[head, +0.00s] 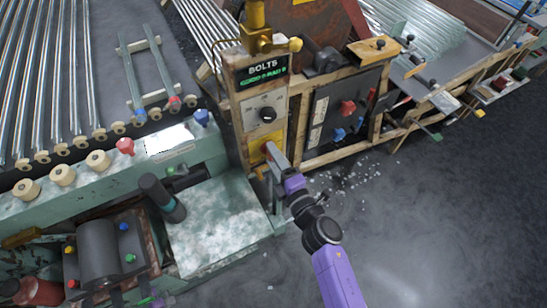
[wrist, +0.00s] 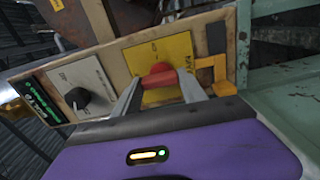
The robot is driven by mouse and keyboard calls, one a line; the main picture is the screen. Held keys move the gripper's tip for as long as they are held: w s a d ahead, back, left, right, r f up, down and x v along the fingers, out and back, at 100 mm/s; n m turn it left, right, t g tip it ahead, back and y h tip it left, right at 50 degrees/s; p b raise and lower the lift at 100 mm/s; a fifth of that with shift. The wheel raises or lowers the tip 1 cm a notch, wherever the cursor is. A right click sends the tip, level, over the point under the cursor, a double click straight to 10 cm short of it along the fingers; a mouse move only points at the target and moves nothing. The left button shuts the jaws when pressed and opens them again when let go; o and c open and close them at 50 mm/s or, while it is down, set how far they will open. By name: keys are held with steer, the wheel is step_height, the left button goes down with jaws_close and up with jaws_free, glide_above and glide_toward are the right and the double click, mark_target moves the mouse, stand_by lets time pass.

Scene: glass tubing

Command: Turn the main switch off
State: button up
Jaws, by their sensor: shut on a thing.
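The main switch is a red knob (wrist: 160,76) on a yellow plate (wrist: 176,48), low on an upright wooden control panel (head: 238,88). My gripper (wrist: 158,84) has its two fingers on either side of the red knob and is shut on it. In the head view my purple arm reaches up from the lower right, and my gripper (head: 270,153) meets the yellow plate (head: 258,157). The knob is mostly hidden there. The exact angle of the knob is hard to tell because the fingers cover its sides.
A black rotary knob (head: 267,115) on a grey plate sits above the yellow plate. A green machine bench (head: 215,225) stands to the left, a dark panel with red and blue knobs (head: 345,108) to the right. Open floor lies at lower right.

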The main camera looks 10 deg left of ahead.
steer(key=shift+s+n, duration=0.1)
steer(key=shift+n, duration=0.2)
steer(key=o, duration=1.4)
steer(key=shift+c, duration=0.2)
steer(key=p+v, duration=0.1)
steer(key=v, duration=0.6)
steer(key=shift+s+d, duration=0.25)
steer(key=shift+s, duration=0.05)
